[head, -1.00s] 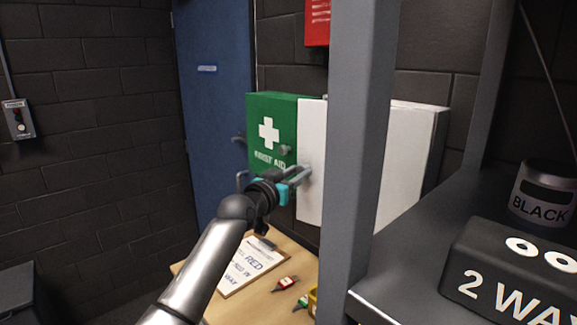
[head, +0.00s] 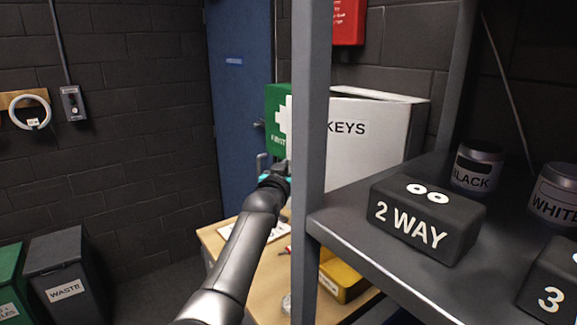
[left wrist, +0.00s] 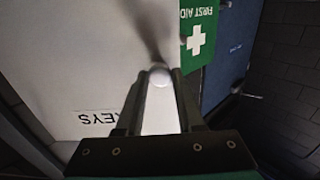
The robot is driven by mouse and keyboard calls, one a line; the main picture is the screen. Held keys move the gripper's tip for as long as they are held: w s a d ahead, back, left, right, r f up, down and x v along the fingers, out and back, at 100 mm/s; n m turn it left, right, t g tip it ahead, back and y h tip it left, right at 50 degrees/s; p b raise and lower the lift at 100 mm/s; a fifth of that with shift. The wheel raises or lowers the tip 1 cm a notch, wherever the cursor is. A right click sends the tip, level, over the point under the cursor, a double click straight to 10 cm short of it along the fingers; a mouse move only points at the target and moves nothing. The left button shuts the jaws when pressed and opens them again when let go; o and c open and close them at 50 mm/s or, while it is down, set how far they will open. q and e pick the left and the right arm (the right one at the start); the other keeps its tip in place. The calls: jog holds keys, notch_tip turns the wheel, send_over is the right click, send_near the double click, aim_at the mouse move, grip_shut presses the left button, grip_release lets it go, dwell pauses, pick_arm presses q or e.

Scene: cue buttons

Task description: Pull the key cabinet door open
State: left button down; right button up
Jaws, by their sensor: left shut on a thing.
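The white key cabinet (head: 405,125) hangs on the wall behind the grey post in the head view. Its door (head: 375,140), lettered KEYS, appears ajar, with a dark gap along the top edge. In the left wrist view the door (left wrist: 80,70) fills much of the picture, its lettering upside down. My left gripper (left wrist: 158,88) is shut on the pale round knob (left wrist: 159,73) of the door. In the head view my left gripper (head: 280,178) is partly hidden behind the post, as is the knob. My right gripper is not in view.
A grey post (head: 311,150) stands close to my left arm. The shelf (head: 345,225) at right holds a 2 WAY box (head: 425,222) and jars. A green first aid box (head: 277,110) is beside the cabinet. A wooden table (head: 255,265) with a yellow bin (head: 345,278) lies below.

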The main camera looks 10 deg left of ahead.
pick_arm(q)
jog(key=shift+r, duration=0.1)
dwell(0.3)
jog(key=c, duration=0.5)
grip_release()
jog(key=shift+s, duration=0.1)
jog(key=shift+s+a+b, duration=0.1)
jog(key=shift+s+a, duration=0.25)
jog(key=shift+s, duration=2.15)
jog(key=shift+s+a+b, duration=0.1)
jog(key=shift+s+a, duration=0.3)
jog(key=shift+s, duration=2.1)
jog(key=shift+s+a+b, duration=0.1)
jog(key=shift+s+a, duration=0.25)
jog(key=shift+s, duration=2.15)
